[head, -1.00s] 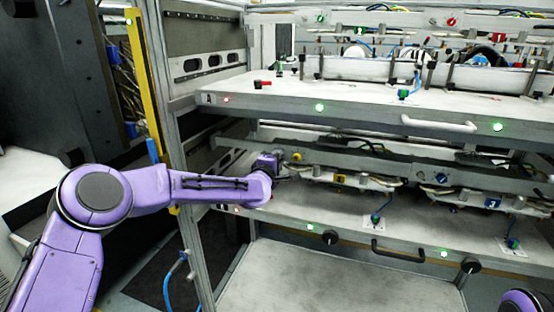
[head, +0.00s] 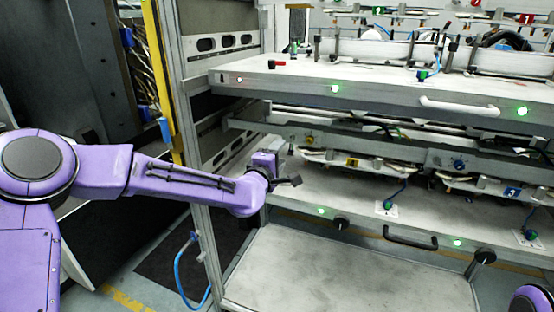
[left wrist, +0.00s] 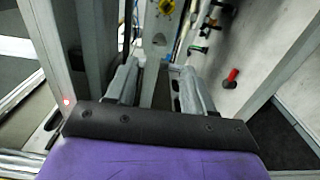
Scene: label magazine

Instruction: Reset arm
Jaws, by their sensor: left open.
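My left arm is purple and reaches in from the left of the head view. Its gripper (head: 288,181) is at the left front of the rack, in front of the opening between the upper shelf (head: 300,86) and the lower shelf (head: 350,205). In the left wrist view, the two grey fingers (left wrist: 160,88) stand apart with nothing held between them. A purple part of my right arm shows at the lower right corner of the head view, but its gripper is outside the picture.
The rack's metal post (head: 186,140) and a yellow strip (head: 160,75) stand close behind my left forearm. A black handle (head: 410,238) and knobs stick out from the lower shelf's front. A white handle (head: 458,106) is on the upper shelf. A blue hose (head: 180,270) hangs below.

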